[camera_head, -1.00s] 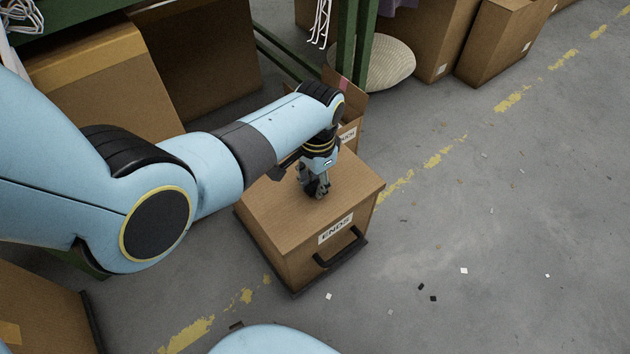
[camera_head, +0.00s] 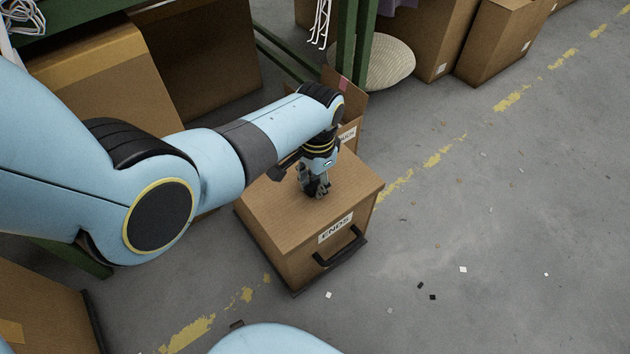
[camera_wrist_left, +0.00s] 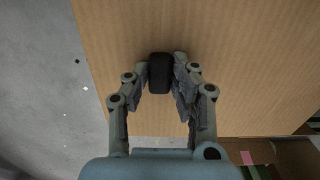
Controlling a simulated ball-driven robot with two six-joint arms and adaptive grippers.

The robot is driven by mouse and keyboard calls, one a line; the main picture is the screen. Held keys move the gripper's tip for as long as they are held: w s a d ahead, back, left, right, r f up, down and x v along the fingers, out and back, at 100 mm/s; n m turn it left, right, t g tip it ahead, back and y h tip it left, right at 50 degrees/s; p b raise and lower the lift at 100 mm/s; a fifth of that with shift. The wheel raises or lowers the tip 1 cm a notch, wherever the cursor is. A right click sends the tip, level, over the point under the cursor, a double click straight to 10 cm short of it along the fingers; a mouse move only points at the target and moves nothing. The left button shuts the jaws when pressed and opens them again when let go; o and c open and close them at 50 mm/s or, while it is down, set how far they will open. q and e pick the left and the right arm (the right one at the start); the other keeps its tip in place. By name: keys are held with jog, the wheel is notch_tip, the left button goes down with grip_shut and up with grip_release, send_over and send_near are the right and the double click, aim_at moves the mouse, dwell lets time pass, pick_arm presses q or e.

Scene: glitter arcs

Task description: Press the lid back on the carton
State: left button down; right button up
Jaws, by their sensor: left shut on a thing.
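The brown carton (camera_head: 296,256) stands on the floor, with a label reading ENDS and a black handle (camera_head: 341,246) on its front. Its flat cardboard lid (camera_head: 350,184) lies across the top; I cannot tell whether a thin gap is left under it. My left gripper (camera_head: 318,192) points down at the middle of the lid. In the left wrist view its fingers (camera_wrist_left: 162,92) are shut on a black knob (camera_wrist_left: 160,72) on the lid (camera_wrist_left: 240,70). The head view hides the knob behind the fingers. My right gripper is not in view.
An open carton (camera_head: 351,108) stands close behind. A green rack post (camera_head: 347,45) and a round woven mat (camera_head: 385,65) are further back. More cartons (camera_head: 500,40) stand at the back right. The grey floor on the right is open, with small scraps.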

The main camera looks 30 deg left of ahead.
pick_arm(q)
jog(key=c, duration=1)
grip_release()
jog(key=shift+c, duration=0.2)
jog(key=shift+o, duration=0.4)
jog(key=o, duration=0.3)
jog(key=shift+o, duration=0.2)
jog(key=shift+r, duration=0.1)
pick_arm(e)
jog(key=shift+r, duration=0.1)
pick_arm(q)
jog(key=shift+r+p, duration=3.45)
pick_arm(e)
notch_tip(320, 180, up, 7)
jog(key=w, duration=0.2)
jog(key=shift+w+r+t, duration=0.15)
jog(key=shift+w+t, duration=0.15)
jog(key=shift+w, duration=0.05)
pick_arm(q)
jog(key=shift+f, duration=0.1)
